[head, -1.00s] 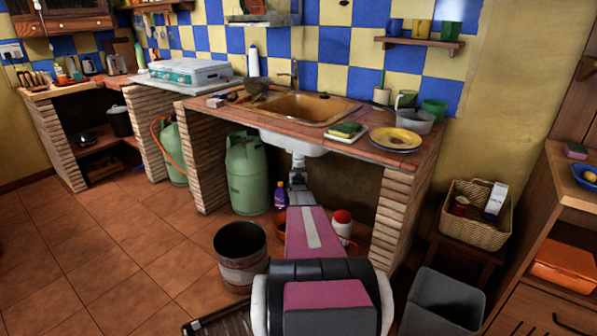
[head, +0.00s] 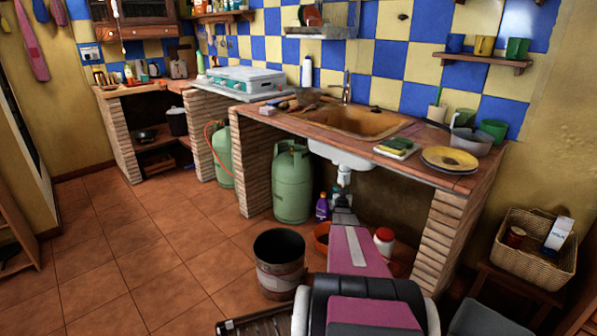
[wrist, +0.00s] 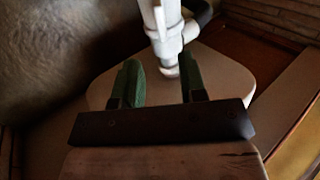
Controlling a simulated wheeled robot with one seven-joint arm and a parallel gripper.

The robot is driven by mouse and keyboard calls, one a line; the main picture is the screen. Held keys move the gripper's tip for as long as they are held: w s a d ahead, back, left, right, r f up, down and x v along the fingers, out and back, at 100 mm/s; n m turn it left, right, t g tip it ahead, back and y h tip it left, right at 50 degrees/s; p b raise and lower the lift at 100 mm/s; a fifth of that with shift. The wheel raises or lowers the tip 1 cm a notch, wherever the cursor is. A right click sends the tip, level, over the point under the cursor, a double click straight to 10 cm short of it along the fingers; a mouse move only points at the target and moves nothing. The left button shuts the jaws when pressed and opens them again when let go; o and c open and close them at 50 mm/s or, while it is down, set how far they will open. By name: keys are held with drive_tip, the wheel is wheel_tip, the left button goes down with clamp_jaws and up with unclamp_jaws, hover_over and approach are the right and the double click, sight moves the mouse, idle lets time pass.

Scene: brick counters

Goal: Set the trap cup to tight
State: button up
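The white sink trap with its cup (head: 344,176) hangs under the basin in the head view. In the wrist view the white trap (wrist: 163,30) comes down from the top, and its rounded lower end shows between my fingertips, closer to the right one. My gripper (wrist: 158,62) is open, with its two green fingers on either side and visible space around the trap's lower end. I cannot tell whether a finger touches it. In the head view my gripper (head: 343,201) is small and dark just below the trap, at the end of my pink arm.
Under the counter stand a green gas bottle (head: 292,183), a purple bottle (head: 322,207) and a red-lidded white jar (head: 384,241). A metal bucket (head: 279,265) stands on the floor left of my arm. A brick pillar (head: 441,236) bounds the space on the right.

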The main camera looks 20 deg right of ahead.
drive_tip(key=s+a+r+n+g+y, duration=0.15)
drive_tip(key=s+a, duration=0.25)
drive_tip(key=a, duration=0.6)
drive_tip(key=s+a+n+g+y, duration=0.1)
drive_tip(key=s+a+g+y, duration=0.2)
drive_tip(key=a, duration=0.6)
drive_tip(key=s+a+n+g+y, duration=0.1)
drive_tip(key=s+a+g+y, duration=0.25)
drive_tip(key=a, duration=0.65)
drive_tip(key=s+a+r+n+g, duration=0.1)
drive_tip(key=s+a+r+g, duration=0.1)
drive_tip(key=s+a, duration=0.6)
drive_tip(key=s+a+r+n+g+y, duration=0.1)
drive_tip(key=s+a+r+g, duration=0.2)
drive_tip(key=s+a, duration=0.6)
drive_tip(key=s+g, duration=0.2)
drive_tip(key=s, duration=0.5)
drive_tip(key=shift+a+r+g, duration=0.2)
drive_tip(key=shift+r+g, duration=0.05)
drive_tip(key=shift+g, duration=0.05)
drive_tip(key=shift+n, duration=0.25)
